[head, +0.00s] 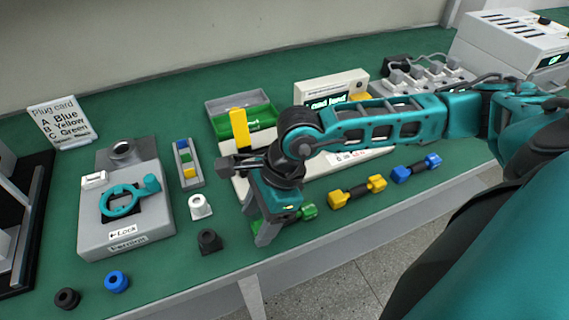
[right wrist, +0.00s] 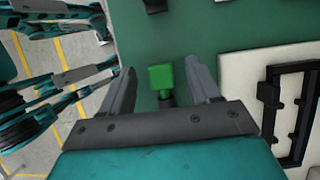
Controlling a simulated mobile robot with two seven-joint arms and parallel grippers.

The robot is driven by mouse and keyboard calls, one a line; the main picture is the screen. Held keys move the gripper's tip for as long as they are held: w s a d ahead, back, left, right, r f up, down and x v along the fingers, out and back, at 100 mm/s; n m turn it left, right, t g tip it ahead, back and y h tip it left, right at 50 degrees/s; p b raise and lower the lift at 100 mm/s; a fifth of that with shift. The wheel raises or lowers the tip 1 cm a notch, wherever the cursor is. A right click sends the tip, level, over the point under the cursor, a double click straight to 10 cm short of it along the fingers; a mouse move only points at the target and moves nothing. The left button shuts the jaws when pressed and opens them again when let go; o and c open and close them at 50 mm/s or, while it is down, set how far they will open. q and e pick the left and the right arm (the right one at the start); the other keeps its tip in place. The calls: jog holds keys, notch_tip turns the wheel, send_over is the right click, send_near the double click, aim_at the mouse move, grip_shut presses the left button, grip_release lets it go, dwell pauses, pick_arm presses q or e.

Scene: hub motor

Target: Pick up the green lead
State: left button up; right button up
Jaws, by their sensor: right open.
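The green lead (head: 308,212) lies near the table's front edge in the head view, mostly hidden behind my right gripper. My right gripper (head: 262,233) is lowered over its left part with jaws open. In the right wrist view, a green plug end (right wrist: 160,77) of the lead shows between the two grey fingers of my right gripper (right wrist: 161,90). There is a gap on each side, and no contact shows. My left gripper does not show in the head view. Teal and grey arm parts of mine are at the left of the wrist view, but their jaw state is unclear.
Yellow (head: 357,191) and blue leads (head: 416,168) lie to the right along the front edge. Behind are a tray (head: 240,105) and a display box (head: 331,87).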

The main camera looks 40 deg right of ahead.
jog(key=shift+a+f, duration=0.25)
jog(key=shift+f, duration=0.3)
grip_shut()
